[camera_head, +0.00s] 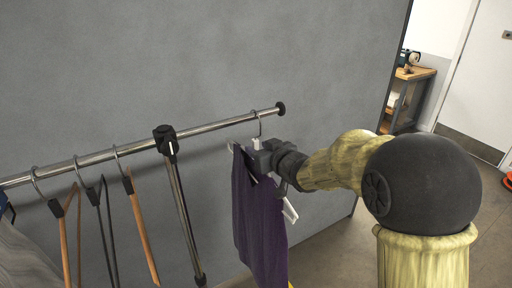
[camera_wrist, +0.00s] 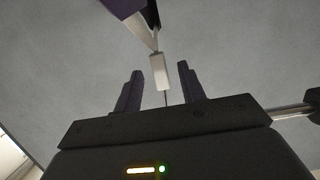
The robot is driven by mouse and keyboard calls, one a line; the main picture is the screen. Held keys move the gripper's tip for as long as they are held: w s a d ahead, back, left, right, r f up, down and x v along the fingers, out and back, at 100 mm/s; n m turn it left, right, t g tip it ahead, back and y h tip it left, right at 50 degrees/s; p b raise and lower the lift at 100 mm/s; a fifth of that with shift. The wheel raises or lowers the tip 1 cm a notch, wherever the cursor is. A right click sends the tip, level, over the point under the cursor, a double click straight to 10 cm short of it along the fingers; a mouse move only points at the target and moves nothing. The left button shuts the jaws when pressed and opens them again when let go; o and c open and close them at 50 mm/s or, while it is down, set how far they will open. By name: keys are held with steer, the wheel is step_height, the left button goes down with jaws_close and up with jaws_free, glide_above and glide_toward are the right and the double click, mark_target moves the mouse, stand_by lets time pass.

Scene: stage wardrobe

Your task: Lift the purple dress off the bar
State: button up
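The purple dress (camera_head: 258,225) hangs from the bar (camera_head: 225,123) near its right end, on a hanger whose wire hook (camera_head: 258,124) goes over the bar. A white tag (camera_head: 289,211) shows at the dress's right side. My gripper (camera_head: 264,157) is at the top of the dress, just below the hook. In the wrist view my gripper (camera_wrist: 159,69) has its two fingers apart, with the hanger's white neck block (camera_wrist: 158,76) between them and gaps on both sides. Only a corner of the dress (camera_wrist: 121,7) shows there. My gripper hides part of the hanger in the head view.
Several hangers, including a wooden one (camera_head: 143,230), hang farther left on the bar. A black clamp and upright post (camera_head: 180,205) stand between them and the dress. The bar ends in a black cap (camera_head: 280,108). A grey panel (camera_head: 190,60) stands close behind.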

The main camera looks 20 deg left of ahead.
steer(key=shift+x, duration=1.25)
jaws_close()
steer(key=shift+r, duration=0.1)
steer(key=shift+r, duration=0.15)
steer(key=shift+r+p, duration=1.35)
steer(key=shift+r, duration=0.2)
steer(key=shift+s+d+b, duration=0.4)
steer(key=shift+s+d, duration=0.9)
steer(key=shift+d, duration=0.25)
steer(key=shift+s+d+b, duration=0.4)
steer(key=shift+s+d, duration=0.95)
steer(key=shift+d, duration=0.15)
